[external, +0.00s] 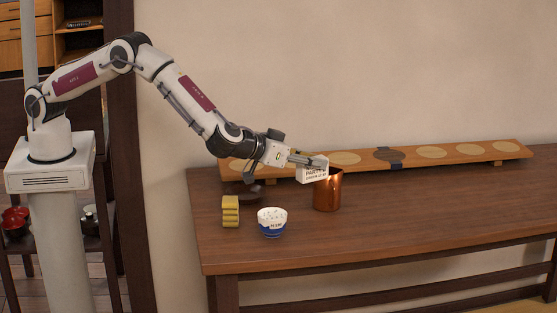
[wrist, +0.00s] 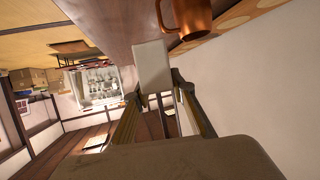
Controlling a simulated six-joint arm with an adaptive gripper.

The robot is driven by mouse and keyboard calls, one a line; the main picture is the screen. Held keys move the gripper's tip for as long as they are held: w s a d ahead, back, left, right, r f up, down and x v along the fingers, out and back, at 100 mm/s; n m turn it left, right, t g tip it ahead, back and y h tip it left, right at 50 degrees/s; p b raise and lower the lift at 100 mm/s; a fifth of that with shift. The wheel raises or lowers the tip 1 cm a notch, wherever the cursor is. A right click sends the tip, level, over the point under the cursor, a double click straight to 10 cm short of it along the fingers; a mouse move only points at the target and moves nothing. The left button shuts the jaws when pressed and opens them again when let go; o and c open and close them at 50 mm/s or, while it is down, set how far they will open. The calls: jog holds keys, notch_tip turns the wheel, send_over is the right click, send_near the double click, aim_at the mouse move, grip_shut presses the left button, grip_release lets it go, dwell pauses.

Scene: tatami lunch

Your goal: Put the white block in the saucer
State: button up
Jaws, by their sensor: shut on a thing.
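The white block (external: 312,174) has dark printed lettering on its side and is held in my gripper (external: 304,161). The gripper is shut on it, above the table, beside and slightly over the copper mug's rim. In the wrist view the pale block (wrist: 152,66) sits between the fingertips of my gripper (wrist: 158,92). A low dark dish (external: 243,190), which looks like the saucer, lies on the table to the left, below my wrist. Its inside is hard to make out. The saucer cannot be made out in the wrist view.
The copper mug (external: 328,192) stands close to the held block and also shows in the wrist view (wrist: 188,18). A yellow ridged block (external: 230,212) and a blue-and-white cup (external: 272,223) stand front left. A long wooden board (external: 462,151) runs along the back. The table's right side is clear.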

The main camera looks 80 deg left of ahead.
jog(key=s+a+f+n+g+y, duration=0.1)
jog(key=s+a+n+y, duration=0.1)
jog(key=s+a, duration=0.5)
jog(key=s+a+n+g+y, duration=0.2)
jog(key=s+a, duration=0.6)
jog(key=a, duration=0.4)
jog(key=shift+a+f+n+y, duration=0.35)
jog(key=shift+n+y, duration=0.25)
jog(key=shift+f, duration=0.15)
send_over(246, 197)
notch_tip(246, 197, down, 6)
jog(key=shift+f, duration=0.1)
jog(key=shift+f, duration=1.8)
jog(key=shift+f, duration=0.25)
jog(key=o, duration=1.1)
